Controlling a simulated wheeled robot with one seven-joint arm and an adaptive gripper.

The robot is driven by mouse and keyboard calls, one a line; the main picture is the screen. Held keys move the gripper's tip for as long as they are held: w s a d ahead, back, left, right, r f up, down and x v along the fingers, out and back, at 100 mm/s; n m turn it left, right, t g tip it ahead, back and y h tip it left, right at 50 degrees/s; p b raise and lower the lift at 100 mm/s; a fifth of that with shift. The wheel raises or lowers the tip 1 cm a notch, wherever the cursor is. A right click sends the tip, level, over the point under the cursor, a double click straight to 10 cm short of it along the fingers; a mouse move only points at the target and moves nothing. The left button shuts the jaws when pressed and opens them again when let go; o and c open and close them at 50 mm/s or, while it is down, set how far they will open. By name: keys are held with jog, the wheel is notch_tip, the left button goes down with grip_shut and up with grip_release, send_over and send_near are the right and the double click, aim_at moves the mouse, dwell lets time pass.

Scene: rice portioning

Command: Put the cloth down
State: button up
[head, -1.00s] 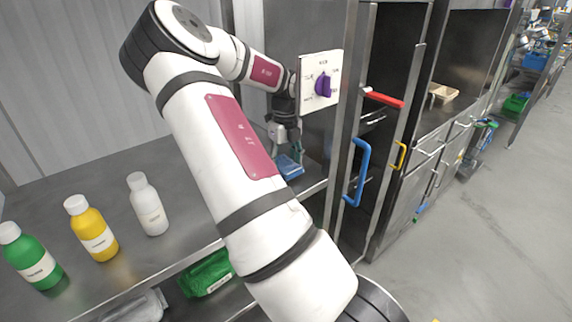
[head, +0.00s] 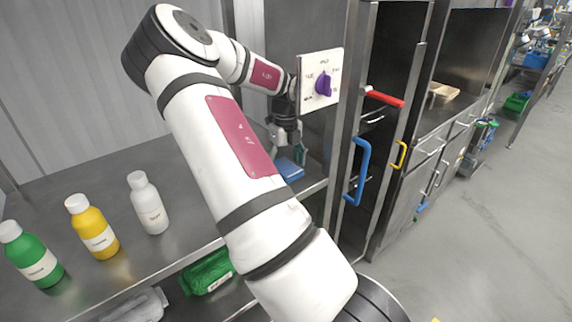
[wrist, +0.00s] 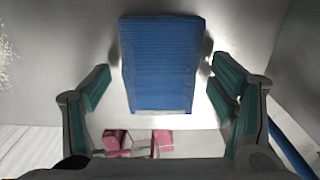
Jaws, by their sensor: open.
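The blue folded cloth (head: 290,170) lies on the metal counter near its right end, beside the upright panel. In the wrist view the ribbed cloth (wrist: 161,65) lies flat, between and beyond my teal-padded fingers. My gripper (wrist: 158,92) is open, with a finger on each side of the cloth and a visible gap at both sides. In the head view my gripper (head: 288,146) is just above the cloth, and my arm hides part of the counter.
White, yellow (head: 92,228) and green bottles stand at the counter's left. A white panel with a purple knob (head: 323,84) is close beside my wrist. A blue door handle (head: 358,170) is to the right. Green and clear packages lie on the shelf below.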

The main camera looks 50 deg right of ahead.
aim_at(286, 167)
notch_tip(286, 167, up, 12)
jog(key=b, duration=0.1)
dwell(0.8)
